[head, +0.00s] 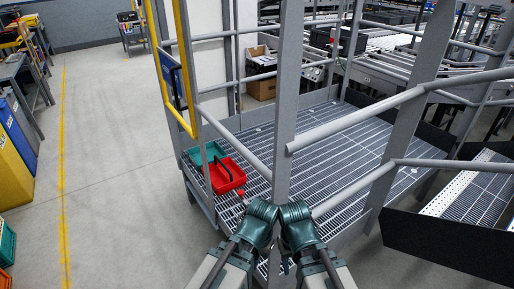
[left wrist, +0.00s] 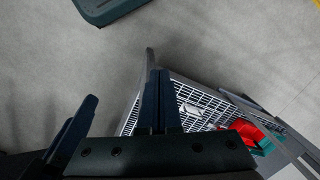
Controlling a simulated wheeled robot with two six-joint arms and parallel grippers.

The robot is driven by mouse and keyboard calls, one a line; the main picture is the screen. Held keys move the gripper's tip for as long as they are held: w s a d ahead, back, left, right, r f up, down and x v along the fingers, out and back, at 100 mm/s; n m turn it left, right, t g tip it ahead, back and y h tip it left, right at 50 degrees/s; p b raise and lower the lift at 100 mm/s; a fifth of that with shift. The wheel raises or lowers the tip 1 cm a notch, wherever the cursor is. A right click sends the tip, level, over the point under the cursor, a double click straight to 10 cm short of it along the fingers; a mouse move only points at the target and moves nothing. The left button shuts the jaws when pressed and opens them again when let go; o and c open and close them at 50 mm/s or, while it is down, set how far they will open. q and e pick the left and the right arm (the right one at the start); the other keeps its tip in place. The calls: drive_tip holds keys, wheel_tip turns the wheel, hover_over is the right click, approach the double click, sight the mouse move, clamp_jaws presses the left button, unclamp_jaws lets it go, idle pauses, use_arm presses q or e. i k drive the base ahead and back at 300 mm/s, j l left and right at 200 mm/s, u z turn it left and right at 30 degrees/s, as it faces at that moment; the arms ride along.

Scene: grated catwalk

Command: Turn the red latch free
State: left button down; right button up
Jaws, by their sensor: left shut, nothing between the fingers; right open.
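A small red piece (head: 240,192) shows beside the grey railing, just below the red bin in the head view; it may be the red latch, but it is too small to tell its shape or how it is turned. My left gripper (left wrist: 160,75) is shut and empty in the left wrist view, its fingers together in front of the grating. My right gripper (head: 284,262) is open and low between my two arms in the head view, mostly hidden by them. Neither gripper is seen touching the red piece.
A red bin (head: 226,176) and a green bin (head: 206,157) stand on the grated catwalk (head: 340,158). Grey posts and rails (head: 357,117) enclose it, with a yellow frame (head: 184,70) at left. Bare floor (head: 115,150) lies left. A dark-sided ramp (head: 445,243) stands right.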

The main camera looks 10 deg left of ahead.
sight(240, 193)
drive_tip(key=j+z, duration=0.25)
drive_tip(key=j, duration=0.45)
drive_tip(key=i+j+z, duration=0.15)
drive_tip(key=j, duration=0.3)
drive_tip(key=j+z, duration=0.15)
drive_tip(key=j, duration=0.35)
